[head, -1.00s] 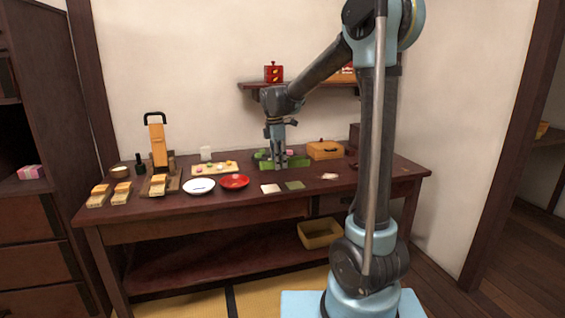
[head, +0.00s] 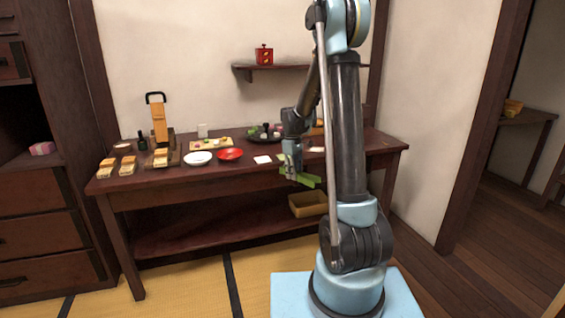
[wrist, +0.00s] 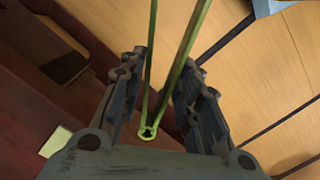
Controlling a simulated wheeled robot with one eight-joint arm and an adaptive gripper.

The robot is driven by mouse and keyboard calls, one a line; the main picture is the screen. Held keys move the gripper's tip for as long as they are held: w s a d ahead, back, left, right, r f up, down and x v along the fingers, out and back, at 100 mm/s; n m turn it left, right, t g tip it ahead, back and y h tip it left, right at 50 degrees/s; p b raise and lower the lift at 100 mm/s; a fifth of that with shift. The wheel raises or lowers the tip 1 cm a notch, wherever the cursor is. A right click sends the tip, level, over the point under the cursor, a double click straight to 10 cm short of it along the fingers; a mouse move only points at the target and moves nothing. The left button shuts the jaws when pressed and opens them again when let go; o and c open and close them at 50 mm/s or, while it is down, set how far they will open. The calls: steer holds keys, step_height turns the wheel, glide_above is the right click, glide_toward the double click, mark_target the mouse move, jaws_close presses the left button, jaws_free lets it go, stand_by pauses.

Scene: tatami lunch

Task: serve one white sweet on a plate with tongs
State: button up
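My gripper (head: 291,171) is in front of the table's front edge, shut on green tongs (head: 307,180). In the wrist view the tongs (wrist: 149,128) run between my two fingers (wrist: 165,110), joined end near the palm, arms reaching away over the floor. A white plate (head: 198,158) and a red plate (head: 230,155) lie on the table. A pale board (head: 222,145) with small sweets is behind them. A dark plate (head: 255,136) with small sweets, some white, stands to its right, partly hidden by my arm.
The dark wooden table (head: 228,174) holds wooden blocks (head: 106,167) and an upright wooden stand (head: 158,122) at the left. A wall shelf (head: 275,67) holds a red box. Tatami floor in front is clear.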

steer(key=w+d+f+m, duration=0.3)
steer(key=d+f+m, duration=0.6)
steer(key=f, duration=0.4)
steer(key=shift+d+f+m+g+y, duration=0.25)
steer(key=shift+d+m+g+y, duration=0.05)
steer(key=shift+d+m+y, duration=0.1)
steer(key=shift+d, duration=0.1)
